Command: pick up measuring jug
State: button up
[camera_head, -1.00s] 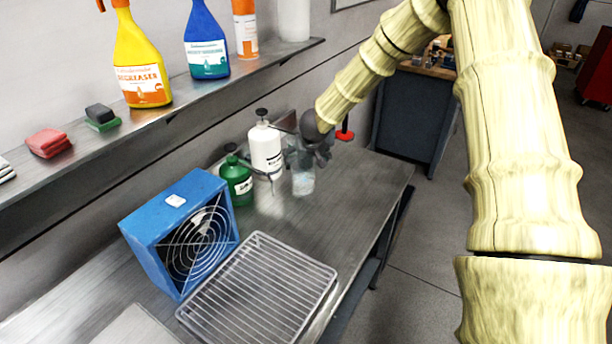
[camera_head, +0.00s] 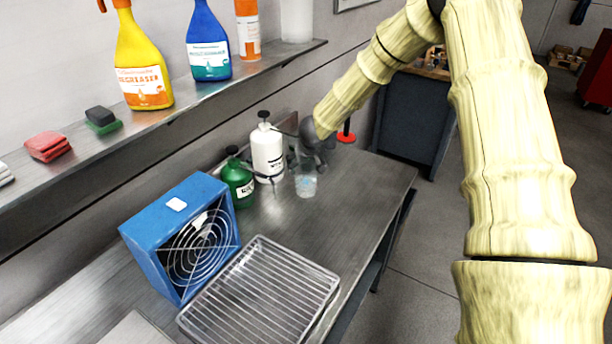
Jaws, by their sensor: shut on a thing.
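The measuring jug (camera_head: 306,184) is a clear, see-through vessel near the back of the metal bench, just right of the white pump bottle. My gripper (camera_head: 306,163) is at the jug's upper part, shut on it. The jug looks upright. The dark fingers and my wrist hide its rim and part of its upper wall. I cannot tell whether its base touches the bench.
A white pump bottle (camera_head: 267,152) and a green bottle (camera_head: 238,182) stand close on the left. A blue fan (camera_head: 180,238) and a wire rack (camera_head: 262,290) are nearer on the bench (camera_head: 352,205). A shelf (camera_head: 190,98) holds spray bottles above. The bench right of the jug is clear.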

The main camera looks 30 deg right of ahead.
jog(key=shift+r, duration=0.15)
jog(key=s+a+r+b, duration=0.1)
jog(key=s+a+b, duration=0.1)
jog(key=s, duration=0.6)
jog(key=s+a+r+b, duration=0.2)
jog(key=s+b, duration=0.2)
jog(key=s, duration=0.5)
jog(key=shift+s+a, duration=0.15)
jog(key=shift+a, duration=0.1)
dwell(0.7)
jog(key=shift+s+r, duration=0.1)
dwell(2.1)
dwell(0.8)
jog(key=s+d+r+m+g+h+p, duration=0.1)
jog(key=s+d+r+m+h+p, duration=0.2)
jog(key=s, duration=0.5)
jog(key=w+d+f+p, duration=0.2)
jog(key=w+d+f, duration=0.1)
jog(key=w, duration=0.3)
jog(key=w+d+f+m+p, duration=0.1)
jog(key=w+d+f, duration=0.2)
jog(key=w+d, duration=0.3)
jog(key=shift+w+d+f+y+p, duration=0.25)
jog(key=shift+w+y+p, duration=0.15)
jog(key=shift+w, duration=0.1)
